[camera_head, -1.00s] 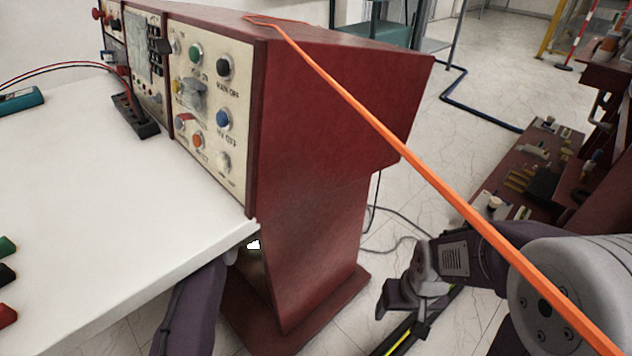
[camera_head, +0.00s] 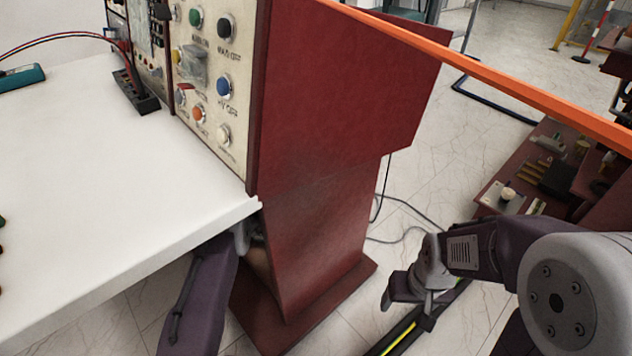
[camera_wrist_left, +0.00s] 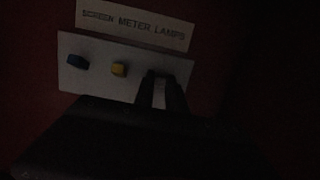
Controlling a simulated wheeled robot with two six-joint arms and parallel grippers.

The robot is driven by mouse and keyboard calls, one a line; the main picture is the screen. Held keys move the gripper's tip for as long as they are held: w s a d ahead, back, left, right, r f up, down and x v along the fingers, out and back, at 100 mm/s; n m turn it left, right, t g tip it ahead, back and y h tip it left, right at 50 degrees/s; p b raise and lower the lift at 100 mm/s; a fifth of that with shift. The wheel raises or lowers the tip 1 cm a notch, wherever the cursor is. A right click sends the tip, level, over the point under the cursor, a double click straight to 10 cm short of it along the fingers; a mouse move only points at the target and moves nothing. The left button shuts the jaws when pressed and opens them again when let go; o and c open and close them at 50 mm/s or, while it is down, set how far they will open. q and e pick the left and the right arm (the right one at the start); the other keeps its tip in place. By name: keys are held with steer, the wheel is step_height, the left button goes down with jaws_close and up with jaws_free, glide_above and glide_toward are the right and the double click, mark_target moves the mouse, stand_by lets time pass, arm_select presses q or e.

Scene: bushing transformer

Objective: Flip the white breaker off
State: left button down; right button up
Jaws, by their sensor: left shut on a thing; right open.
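In the dark left wrist view, a pale breaker plate (camera_wrist_left: 100,78) sits under a label reading "SCREEN METER LAMPS" (camera_wrist_left: 135,24). A blue breaker (camera_wrist_left: 78,62) and a yellow breaker (camera_wrist_left: 119,69) show on it. My left gripper (camera_wrist_left: 161,82) is shut at the third position, under "LAMPS". The fingers hide what they hold; by its place in the row it appears to be the white breaker. In the head view my left arm reaches under the white table toward the red console (camera_head: 310,210). My right gripper (camera_head: 410,306) is open and empty above the floor.
The white table (camera_head: 90,190) abuts the console's button panel (camera_head: 212,90). An orange bar (camera_head: 500,75) crosses the upper right. A brown bench with parts (camera_head: 530,180) stands at the right. Loose cables lie on the floor behind the console.

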arm_select(q)
steer(key=t+h+b, duration=0.1)
steer(key=b, duration=0.2)
steer(key=f+t+h+b, duration=0.1)
steer(key=b, duration=0.3)
steer(key=shift+f+t+h, duration=0.25)
steer(key=shift+t+h, duration=0.05)
arm_select(e)
step_height(320, 180, down, 10)
steer(key=shift+r, duration=0.1)
arm_select(q)
steer(key=c, duration=1.4)
jaws_free()
steer(key=shift+o, duration=0.2)
